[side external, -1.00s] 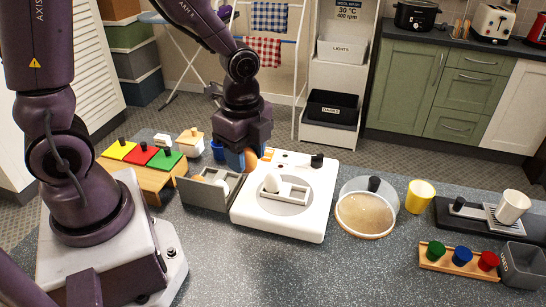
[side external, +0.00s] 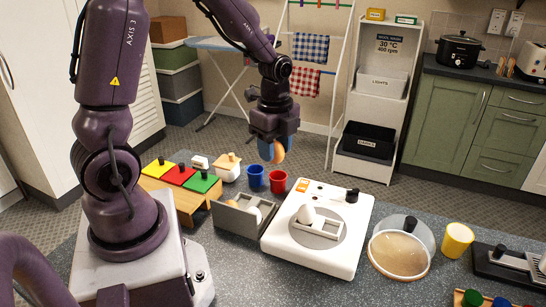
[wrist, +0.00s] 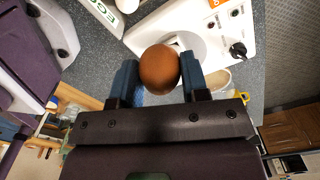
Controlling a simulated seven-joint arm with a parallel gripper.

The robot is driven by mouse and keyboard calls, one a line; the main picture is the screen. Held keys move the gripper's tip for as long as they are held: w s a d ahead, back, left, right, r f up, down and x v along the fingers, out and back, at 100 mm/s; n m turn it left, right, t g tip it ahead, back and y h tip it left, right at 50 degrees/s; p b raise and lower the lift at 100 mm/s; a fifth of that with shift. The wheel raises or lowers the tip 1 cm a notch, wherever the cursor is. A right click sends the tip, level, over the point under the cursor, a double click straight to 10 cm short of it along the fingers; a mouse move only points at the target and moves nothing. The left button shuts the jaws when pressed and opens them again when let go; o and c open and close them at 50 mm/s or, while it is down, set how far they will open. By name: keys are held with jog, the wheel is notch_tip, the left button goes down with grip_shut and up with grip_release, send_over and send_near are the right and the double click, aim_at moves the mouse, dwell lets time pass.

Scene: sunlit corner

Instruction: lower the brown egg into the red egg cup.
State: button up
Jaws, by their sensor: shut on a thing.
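The brown egg (wrist: 159,68) is pinched between the blue fingertips of my gripper (wrist: 157,80) in the wrist view. In the side view my gripper (side external: 272,150) holds the egg (side external: 280,152) in the air, with its lower end showing. The red egg cup (side external: 278,181) stands on the counter, below the egg in the picture and apart from it. No egg shows in the cup from this side; its inside is hard to see. The red cup is not seen in the wrist view.
A blue cup (side external: 256,177) stands close left of the red cup. A lidded pot (side external: 228,172) stands to the left.

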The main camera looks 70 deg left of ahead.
jog(key=w+a+f, duration=0.5)
jog(key=a+f, duration=0.3)
jog(key=a, duration=0.2)
jog(key=shift+a, duration=0.3)
jog(key=shift+f, duration=0.1)
jog(key=shift+f, duration=0.1)
jog(key=shift+f, duration=0.85)
jog(key=shift+f, duration=2)
dwell(1.0)
jog(key=o, duration=0.7)
jog(key=shift+o, duration=0.2)
